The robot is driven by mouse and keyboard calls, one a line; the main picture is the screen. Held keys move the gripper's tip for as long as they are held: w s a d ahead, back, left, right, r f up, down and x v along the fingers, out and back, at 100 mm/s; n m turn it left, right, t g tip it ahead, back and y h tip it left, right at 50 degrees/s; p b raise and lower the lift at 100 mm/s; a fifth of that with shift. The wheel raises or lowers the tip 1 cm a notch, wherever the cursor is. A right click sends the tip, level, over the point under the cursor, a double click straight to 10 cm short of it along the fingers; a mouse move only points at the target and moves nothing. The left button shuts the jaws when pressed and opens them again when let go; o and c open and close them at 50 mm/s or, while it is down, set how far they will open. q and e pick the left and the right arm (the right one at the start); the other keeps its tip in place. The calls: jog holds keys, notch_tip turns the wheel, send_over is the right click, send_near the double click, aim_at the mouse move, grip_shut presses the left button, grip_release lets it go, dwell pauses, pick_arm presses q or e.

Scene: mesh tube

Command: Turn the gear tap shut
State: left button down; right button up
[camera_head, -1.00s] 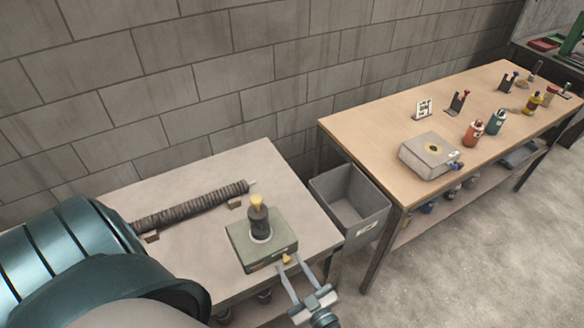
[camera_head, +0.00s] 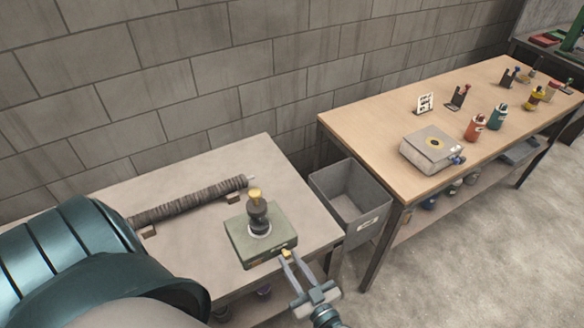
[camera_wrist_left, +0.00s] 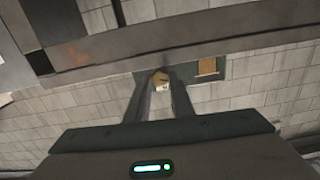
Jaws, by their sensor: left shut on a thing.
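A green box (camera_head: 247,249) stands on the grey table, with a dark upright cylinder (camera_head: 259,215) topped by a yellow cap (camera_head: 254,194). A small yellow tap (camera_head: 285,252) sticks out low on the box's front right side. My left gripper (camera_head: 288,256) reaches it from the front right and is shut on it. In the left wrist view the yellow tap (camera_wrist_left: 160,78) sits between the fingertips, which cover part of it. The tap's exact turn angle is too small to tell. My right gripper is not in view.
A ribbed dark tube (camera_head: 190,201) lies on supports behind the box on the grey table (camera_head: 220,165). A grey bin (camera_head: 350,200) stands between this table and a wooden table (camera_head: 385,135). The wooden table bears a grey box (camera_head: 425,158) and several small canisters.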

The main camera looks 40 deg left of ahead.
pick_arm(q)
jog(key=shift+m+b, duration=0.6)
jog(key=shift+m, duration=1.1)
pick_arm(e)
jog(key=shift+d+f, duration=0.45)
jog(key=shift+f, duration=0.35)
pick_arm(q)
jog(key=shift+r, duration=0.1)
jog(key=shift+a, duration=0.1)
jog(key=c, duration=1.5)
grip_release()
jog(key=shift+c, duration=0.2)
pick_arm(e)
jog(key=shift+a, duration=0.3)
